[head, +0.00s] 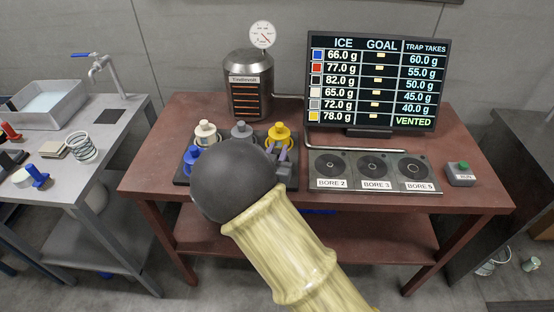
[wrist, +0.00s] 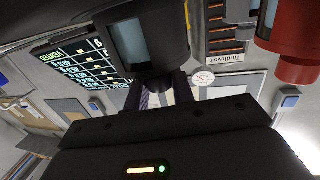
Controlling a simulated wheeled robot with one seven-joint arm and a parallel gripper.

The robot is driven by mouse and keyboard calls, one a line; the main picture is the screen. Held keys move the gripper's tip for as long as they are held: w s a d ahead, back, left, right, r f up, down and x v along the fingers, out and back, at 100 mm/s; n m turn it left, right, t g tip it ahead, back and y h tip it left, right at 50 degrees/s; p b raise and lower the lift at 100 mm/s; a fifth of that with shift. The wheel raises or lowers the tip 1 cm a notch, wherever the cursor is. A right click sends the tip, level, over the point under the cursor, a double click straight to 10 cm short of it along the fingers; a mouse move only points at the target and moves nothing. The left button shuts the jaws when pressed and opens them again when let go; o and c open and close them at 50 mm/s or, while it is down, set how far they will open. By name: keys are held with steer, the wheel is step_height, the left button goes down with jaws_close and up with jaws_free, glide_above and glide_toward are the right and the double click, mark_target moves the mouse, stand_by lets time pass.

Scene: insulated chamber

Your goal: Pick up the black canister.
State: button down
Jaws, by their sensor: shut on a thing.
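In the wrist view my gripper (wrist: 160,92) is shut on the black canister (wrist: 148,42), a dark body with a pale blue-grey window. In the head view my arm hides the canister; only a small grey-purple part that seems to be my gripper (head: 283,158) shows beside the rack. I cannot tell whether the canister is clear of the rack. The red canister (wrist: 290,40) is close by at the wrist view's upper right.
The black rack (head: 290,184) on the red-brown table holds white (head: 205,133), grey (head: 241,131), yellow (head: 279,136) and blue (head: 193,158) canisters. Behind stands the Tindlevolt vessel (head: 248,90). The screen (head: 375,85) and bore plate (head: 375,172) are at right.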

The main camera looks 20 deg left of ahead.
mark_target(277, 150)
steer(key=shift+r, duration=0.1)
step_height(277, 150, up, 10)
steer(key=shift+f, duration=0.1)
stand_by(0.8)
